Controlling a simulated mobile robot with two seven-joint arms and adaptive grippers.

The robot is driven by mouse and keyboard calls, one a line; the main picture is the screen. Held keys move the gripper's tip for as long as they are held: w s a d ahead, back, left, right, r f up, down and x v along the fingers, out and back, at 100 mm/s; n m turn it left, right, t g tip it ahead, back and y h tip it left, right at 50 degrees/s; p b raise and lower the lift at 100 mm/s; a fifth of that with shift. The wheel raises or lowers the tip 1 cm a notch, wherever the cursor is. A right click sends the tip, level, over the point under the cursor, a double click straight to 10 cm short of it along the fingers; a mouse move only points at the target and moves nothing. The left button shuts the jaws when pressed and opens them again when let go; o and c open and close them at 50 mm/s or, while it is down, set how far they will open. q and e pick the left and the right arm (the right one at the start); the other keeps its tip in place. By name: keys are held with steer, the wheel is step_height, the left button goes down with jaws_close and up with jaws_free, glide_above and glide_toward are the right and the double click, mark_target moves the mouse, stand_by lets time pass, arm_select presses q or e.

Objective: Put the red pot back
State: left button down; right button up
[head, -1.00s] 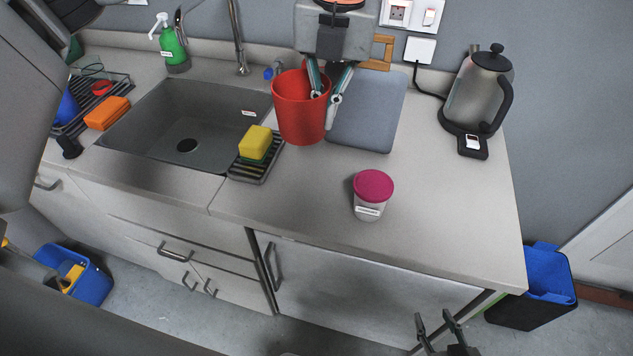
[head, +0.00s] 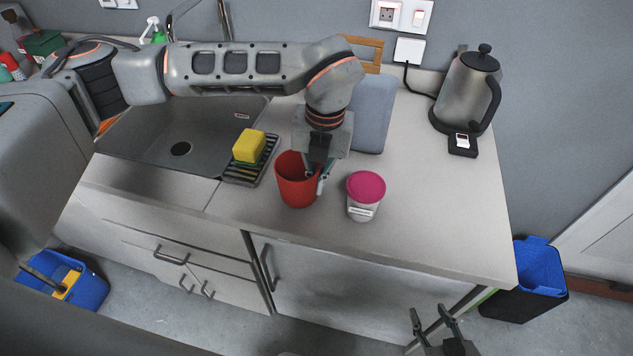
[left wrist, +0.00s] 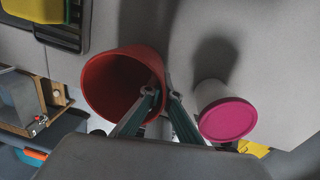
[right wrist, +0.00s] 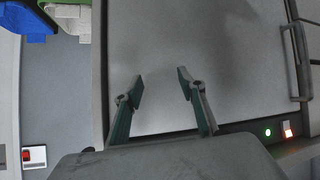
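The red pot (head: 297,185) is upright on or just above the counter in front of the sink's right side; I cannot tell whether its base touches. It also shows in the left wrist view (left wrist: 105,82), with its open mouth facing the camera. My left gripper (head: 318,180) is shut on the pot's right rim, one finger inside and one outside, as the left wrist view (left wrist: 162,96) shows. My right gripper (head: 435,316) is open and empty, low in front of the counter; its spread fingers show in the right wrist view (right wrist: 160,88).
A white cup with a pink lid (head: 365,195) stands close to the pot's right. A yellow sponge (head: 249,146) lies on a dark rack (head: 245,174) to its left. A grey board (head: 372,115) and a kettle (head: 467,90) are behind. The counter's right front is clear.

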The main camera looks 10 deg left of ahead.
arm_select(q)
steer(key=shift+f, duration=0.4)
steer(key=c, duration=2.3)
jaws_free()
steer(key=shift+f, duration=0.1)
steer(key=shift+r, duration=0.25)
steer(key=r, duration=0.4)
steer(key=r+b, duration=0.1)
steer(key=r, duration=0.2)
steer(key=d+r, duration=0.1)
steer(key=r, duration=0.3)
steer(key=shift+r+b, duration=0.3)
steer(key=shift+r, duration=0.05)
